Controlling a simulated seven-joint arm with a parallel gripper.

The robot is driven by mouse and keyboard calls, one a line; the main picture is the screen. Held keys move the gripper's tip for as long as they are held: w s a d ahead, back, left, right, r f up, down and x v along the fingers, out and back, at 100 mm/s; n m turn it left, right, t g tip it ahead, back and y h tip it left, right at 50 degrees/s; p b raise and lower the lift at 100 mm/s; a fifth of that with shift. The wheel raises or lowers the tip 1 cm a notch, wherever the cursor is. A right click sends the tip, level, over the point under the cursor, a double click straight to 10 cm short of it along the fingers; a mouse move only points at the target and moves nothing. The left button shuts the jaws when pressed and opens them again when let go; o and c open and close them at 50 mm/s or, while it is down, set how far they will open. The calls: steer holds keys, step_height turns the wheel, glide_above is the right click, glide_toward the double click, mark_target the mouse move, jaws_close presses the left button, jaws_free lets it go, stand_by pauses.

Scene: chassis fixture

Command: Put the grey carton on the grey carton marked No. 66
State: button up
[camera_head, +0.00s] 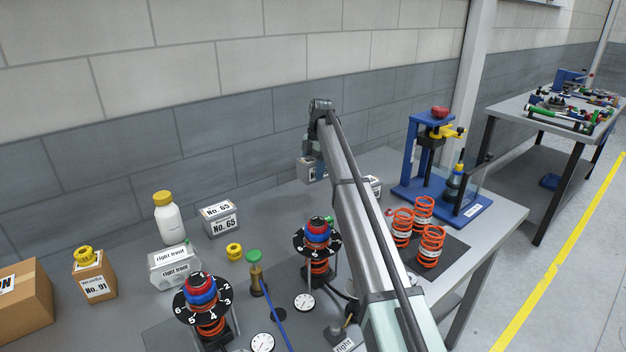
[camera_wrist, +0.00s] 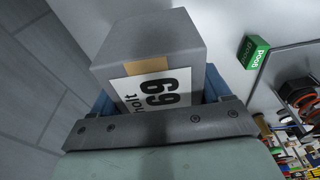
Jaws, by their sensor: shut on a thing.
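My gripper (camera_head: 317,168) is raised above the back of the bench, beside the grey wall. In the wrist view its blue fingers (camera_wrist: 158,98) are shut on both sides of a grey carton (camera_wrist: 150,42). This held carton has a tan tape strip and a white label whose sideways number looks like 69. It also shows in the head view (camera_head: 305,170), partly hidden by my gripper. Another grey carton (camera_head: 375,184) stands on the bench behind my arm; only its right part and a bit of white label show, and its number is hidden. A grey carton marked No. 65 (camera_head: 220,219) stands to the left.
A white bottle (camera_head: 169,220), a brown carton marked No. 91 (camera_head: 95,277) and a "right front" block (camera_head: 174,266) stand left. Orange springs (camera_head: 423,212) and a blue press (camera_head: 418,160) stand right. A green box (camera_wrist: 253,52) shows in the wrist view.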

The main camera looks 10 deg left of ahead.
steer(key=w+d+r+m+t, duration=0.1)
steer(key=d+r+m, duration=0.35)
steer(key=d, duration=0.45)
steer(key=d+r+m, duration=0.3)
steer(key=d+r, duration=0.2)
steer(key=d, duration=0.4)
steer(key=shift+w+d+f+m+t, duration=0.15)
steer(key=shift+f+m+t, duration=0.1)
steer(key=shift+f+m, duration=1.4)
steer(key=shift+w+f+m+t, duration=0.1)
steer(key=shift+f+m+t, duration=0.1)
steer(key=shift+f+m, duration=1.45)
steer(key=shift+w+d+f+m+t, duration=0.15)
steer(key=shift+f+m+t, duration=0.1)
steer(key=shift+f+m, duration=1.4)
steer(key=shift+a+f, duration=0.1)
steer(key=shift+f, duration=0.15)
steer(key=o, duration=1.2)
steer(key=shift+o, duration=0.2)
